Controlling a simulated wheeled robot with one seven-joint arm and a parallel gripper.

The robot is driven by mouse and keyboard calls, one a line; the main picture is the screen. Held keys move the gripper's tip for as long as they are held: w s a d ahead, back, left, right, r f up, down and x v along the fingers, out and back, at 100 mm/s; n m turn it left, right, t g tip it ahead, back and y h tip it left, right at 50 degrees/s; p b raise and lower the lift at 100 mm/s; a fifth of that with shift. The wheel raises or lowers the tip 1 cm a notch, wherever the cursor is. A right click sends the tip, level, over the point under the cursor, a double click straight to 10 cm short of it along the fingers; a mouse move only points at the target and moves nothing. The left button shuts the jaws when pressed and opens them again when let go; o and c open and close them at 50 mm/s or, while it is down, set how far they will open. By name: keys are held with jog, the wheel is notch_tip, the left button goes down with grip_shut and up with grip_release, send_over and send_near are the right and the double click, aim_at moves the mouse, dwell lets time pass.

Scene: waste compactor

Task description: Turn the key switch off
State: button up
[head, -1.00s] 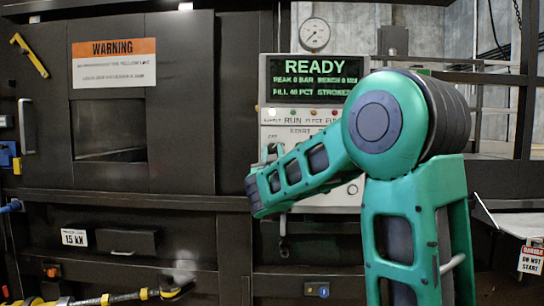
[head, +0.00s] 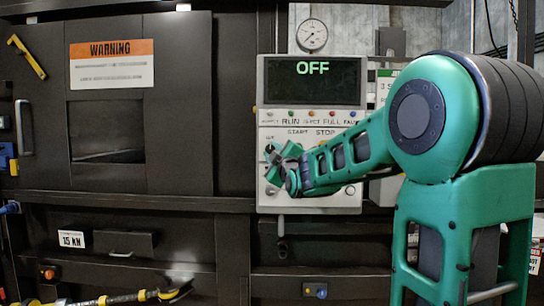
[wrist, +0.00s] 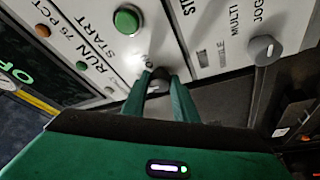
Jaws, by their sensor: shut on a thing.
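The control panel (head: 345,195) is a pale box with a dark screen on top. The screen (head: 313,80) reads "OFF" in green. The key switch (wrist: 158,86) is a dark knob beside a partly hidden label on the panel. My gripper (wrist: 162,80) is shut on the key switch, one green finger on each side of it. In the head view my gripper (head: 280,165) is at the panel's left side, and it and my arm cover the switch and part of the panel.
A green START button (wrist: 128,20) lies close to my fingers. A grey selector knob (wrist: 264,50) by "JOG" and "MULTI" is to the right. A round gauge (head: 312,36) sits above the panel. The dark compactor door (head: 180,130) with a warning sign stands to the left.

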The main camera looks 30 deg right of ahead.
jog(key=shift+a+f+n, duration=0.1)
jog(key=shift+a+n, duration=0.05)
jog(key=shift+n, duration=0.35)
jog(key=o, duration=1.1)
jog(key=shift+w, duration=0.1)
jog(key=shift+c, duration=0.2)
jog(key=shift+s, duration=0.25)
jog(key=v, duration=1)
jog(key=shift+s, duration=0.15)
